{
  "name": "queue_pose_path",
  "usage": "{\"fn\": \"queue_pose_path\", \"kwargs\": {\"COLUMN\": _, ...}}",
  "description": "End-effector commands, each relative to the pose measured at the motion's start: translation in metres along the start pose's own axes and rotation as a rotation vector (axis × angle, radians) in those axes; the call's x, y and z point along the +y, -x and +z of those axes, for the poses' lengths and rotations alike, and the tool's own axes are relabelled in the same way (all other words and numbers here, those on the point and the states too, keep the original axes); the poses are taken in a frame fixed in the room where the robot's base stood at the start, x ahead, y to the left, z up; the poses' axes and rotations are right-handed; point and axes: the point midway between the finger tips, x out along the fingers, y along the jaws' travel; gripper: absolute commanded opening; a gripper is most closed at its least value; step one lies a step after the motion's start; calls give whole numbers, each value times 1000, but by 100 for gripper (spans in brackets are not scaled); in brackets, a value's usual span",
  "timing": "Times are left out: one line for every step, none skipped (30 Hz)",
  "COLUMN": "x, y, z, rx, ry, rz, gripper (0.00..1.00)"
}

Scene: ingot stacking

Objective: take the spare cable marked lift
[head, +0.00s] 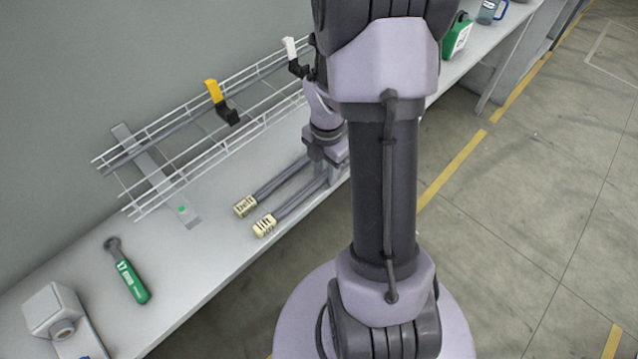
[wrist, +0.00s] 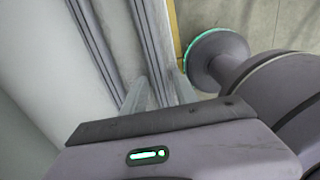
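The lift cable (head: 295,205) lies on the bench with a cream tag marked "lift" at its near end. A like cable with a tag marked "belt" (head: 268,190) lies beside it, on the wall side. My gripper (head: 335,174) is low at the far part of the lift cable, partly hidden by my arm in the head view. In the wrist view, its two fingers (wrist: 156,95) stand apart, with the right-hand dark cable (wrist: 150,40) running between or just below them. The other cable (wrist: 95,45) is to the left. I cannot tell whether the fingers touch the cable.
A wire cable tray (head: 150,200) runs along the wall, with a yellow clip (head: 213,92) and a white clip (head: 290,47). A green-handled wrench (head: 130,280) and a pale device (head: 55,312) are at the near left. A green box (head: 457,35) and mug (head: 487,12) are farther back.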

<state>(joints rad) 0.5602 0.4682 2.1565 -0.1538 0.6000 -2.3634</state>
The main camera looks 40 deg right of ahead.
Motion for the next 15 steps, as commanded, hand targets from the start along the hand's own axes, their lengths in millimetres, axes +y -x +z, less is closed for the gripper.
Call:
{"fn": "queue_pose_path", "kwargs": {"x": 0, "y": 1, "z": 0, "rx": 0, "ry": 0, "rz": 0, "gripper": 35}}
{"fn": "queue_pose_path", "kwargs": {"x": 0, "y": 1, "z": 0, "rx": 0, "ry": 0, "rz": 0, "gripper": 35}}
{"fn": "queue_pose_path", "kwargs": {"x": 0, "y": 2, "z": 0, "rx": 0, "ry": 0, "rz": 0, "gripper": 35}}
{"fn": "queue_pose_path", "kwargs": {"x": 0, "y": 2, "z": 0, "rx": 0, "ry": 0, "rz": 0, "gripper": 35}}
{"fn": "queue_pose_path", "kwargs": {"x": 0, "y": 2, "z": 0, "rx": 0, "ry": -1, "rz": 0, "gripper": 33}}
{"fn": "queue_pose_path", "kwargs": {"x": 0, "y": 2, "z": 0, "rx": 0, "ry": -1, "rz": 0, "gripper": 25}}
{"fn": "queue_pose_path", "kwargs": {"x": 0, "y": 2, "z": 0, "rx": 0, "ry": -1, "rz": 0, "gripper": 19}}
{"fn": "queue_pose_path", "kwargs": {"x": 0, "y": 2, "z": 0, "rx": 0, "ry": -1, "rz": 1, "gripper": 13}}
{"fn": "queue_pose_path", "kwargs": {"x": 0, "y": 2, "z": 0, "rx": 0, "ry": -1, "rz": 1, "gripper": 5}}
{"fn": "queue_pose_path", "kwargs": {"x": 0, "y": 2, "z": 0, "rx": 0, "ry": -1, "rz": 1, "gripper": 0}}
{"fn": "queue_pose_path", "kwargs": {"x": 0, "y": 2, "z": 0, "rx": 0, "ry": -1, "rz": 1, "gripper": 0}}
{"fn": "queue_pose_path", "kwargs": {"x": 0, "y": 2, "z": 0, "rx": 0, "ry": -1, "rz": 1, "gripper": 0}}
{"fn": "queue_pose_path", "kwargs": {"x": 0, "y": 2, "z": 0, "rx": 0, "ry": -1, "rz": 1, "gripper": 0}}
{"fn": "queue_pose_path", "kwargs": {"x": 0, "y": 2, "z": 0, "rx": 0, "ry": -1, "rz": 1, "gripper": 0}}
{"fn": "queue_pose_path", "kwargs": {"x": 0, "y": 3, "z": 0, "rx": 0, "ry": -1, "rz": 1, "gripper": 0}}
